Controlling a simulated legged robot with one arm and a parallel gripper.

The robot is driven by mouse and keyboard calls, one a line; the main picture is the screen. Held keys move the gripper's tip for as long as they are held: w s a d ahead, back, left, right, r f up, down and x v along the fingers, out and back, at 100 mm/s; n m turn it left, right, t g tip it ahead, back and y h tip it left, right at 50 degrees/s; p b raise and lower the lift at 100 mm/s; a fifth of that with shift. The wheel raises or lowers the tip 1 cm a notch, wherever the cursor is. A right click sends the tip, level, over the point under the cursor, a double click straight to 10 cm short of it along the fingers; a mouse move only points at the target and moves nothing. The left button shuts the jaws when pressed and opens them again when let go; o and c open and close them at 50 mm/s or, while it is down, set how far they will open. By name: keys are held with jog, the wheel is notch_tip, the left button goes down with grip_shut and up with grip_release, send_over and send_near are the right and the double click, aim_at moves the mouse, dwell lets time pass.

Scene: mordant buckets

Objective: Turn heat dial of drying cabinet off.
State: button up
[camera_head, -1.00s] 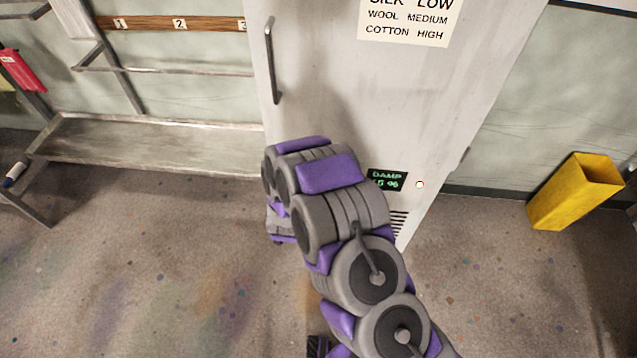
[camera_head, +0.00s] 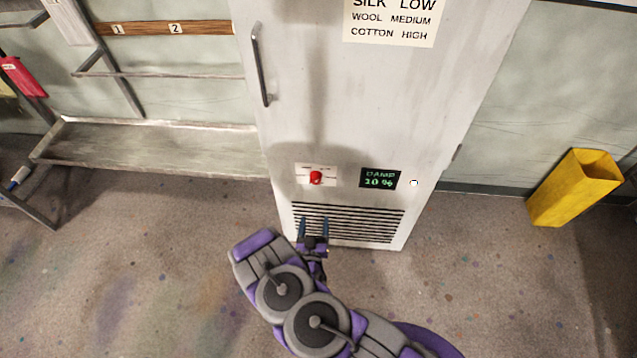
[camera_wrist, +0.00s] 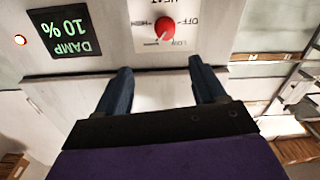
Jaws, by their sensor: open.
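The drying cabinet (camera_head: 345,120) is a tall off-white metal cabinet. Its red heat dial (camera_head: 316,178) sits on a white plate low on the front, left of the green damp display (camera_head: 379,179). In the wrist view, the dial (camera_wrist: 164,32) appears upside down, with OFF and LOW labels on its right side. Its exact pointer setting is hard to read. My gripper (camera_head: 313,227) is open and empty, below the dial and in front of the vent slats. In the wrist view, my gripper (camera_wrist: 160,68) has its two fingers apart, with the dial beyond the gap.
The cabinet has a vertical handle (camera_head: 261,65) and a fabric-heat label (camera_head: 392,22). A metal bench (camera_head: 150,145) stands to the left. A yellow bin (camera_head: 574,190) stands on the right. The floor between cabinet and bin is clear.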

jog(key=w+a, duration=0.2)
jog(key=w, duration=0.2)
jog(key=b, duration=0.1)
send_near(315, 182)
jog(key=w, duration=0.2)
jog(key=w+d, duration=0.1)
jog(key=w, duration=0.1)
jog(key=shift+d, duration=0.1)
jog(key=w, duration=0.1)
jog(key=w+a, duration=0.1)
jog(key=w, duration=0.1)
jog(key=w+a+b, duration=0.1)
jog(key=w, duration=0.1)
jog(key=shift+w+f, duration=0.15)
jog(key=shift+w+d, duration=0.15)
jog(key=shift+d, duration=0.6)
jog(key=shift+a, duration=0.5)
jog(key=c, duration=0.6)
jog(key=shift+d, duration=0.2)
jog(key=c, duration=0.4)
